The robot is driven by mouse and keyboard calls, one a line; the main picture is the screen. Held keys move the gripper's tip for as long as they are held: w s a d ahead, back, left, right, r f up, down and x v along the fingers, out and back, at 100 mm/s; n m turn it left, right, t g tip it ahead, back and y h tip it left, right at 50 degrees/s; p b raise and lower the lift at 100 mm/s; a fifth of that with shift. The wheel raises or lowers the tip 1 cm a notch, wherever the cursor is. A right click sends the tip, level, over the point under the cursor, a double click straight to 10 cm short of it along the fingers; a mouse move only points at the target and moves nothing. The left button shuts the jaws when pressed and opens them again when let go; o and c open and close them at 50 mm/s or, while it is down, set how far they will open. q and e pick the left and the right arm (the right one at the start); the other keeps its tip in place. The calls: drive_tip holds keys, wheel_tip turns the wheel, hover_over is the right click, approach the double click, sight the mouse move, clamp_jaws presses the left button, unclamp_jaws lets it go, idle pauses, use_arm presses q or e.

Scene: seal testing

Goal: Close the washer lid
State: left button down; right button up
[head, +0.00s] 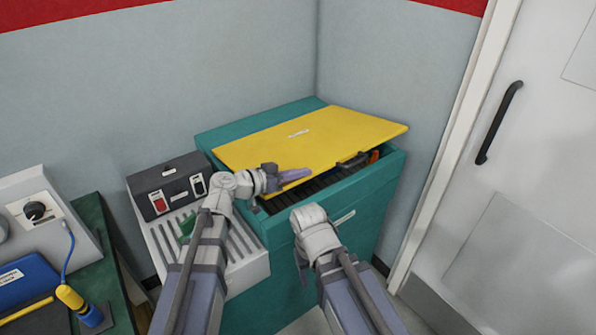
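The washer (345,212) is a teal cabinet. Its yellow lid (335,137) is partly open: the near edge stands above the rim, with a gap that shows the dark inside. A dark handle (352,161) sits at the lid's near right edge. My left gripper (296,176) is at the lid's near left edge, in front of or over the yellow panel. Its fingers appear as one narrow shape, and I cannot tell whether they touch the lid. My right arm's wrist (316,230) is in front of the washer's front face; its fingers are hidden.
A grey ribbed drain board (163,243) with a dark switch box (168,183) adjoins the washer on the left. Something orange (374,156) shows inside the washer. A green bench (117,290) is at the left. A white door (540,160) is at the right.

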use_arm(q)
drive_tip(key=shift+s+d+f+b, duration=0.1)
drive_tip(key=shift+s+f+b, duration=0.05)
drive_tip(key=shift+f+b, duration=0.5)
drive_tip(key=shift+s+d+f+b, duration=0.2)
drive_tip(key=shift+f+b, duration=0.25)
drive_tip(key=shift+f, duration=0.35)
drive_tip(key=shift+s+d+f+b, duration=0.1)
drive_tip(key=shift+s+f+b, duration=0.05)
drive_tip(key=shift+f+b, duration=0.5)
use_arm(e)
drive_tip(key=shift+f, duration=2.2)
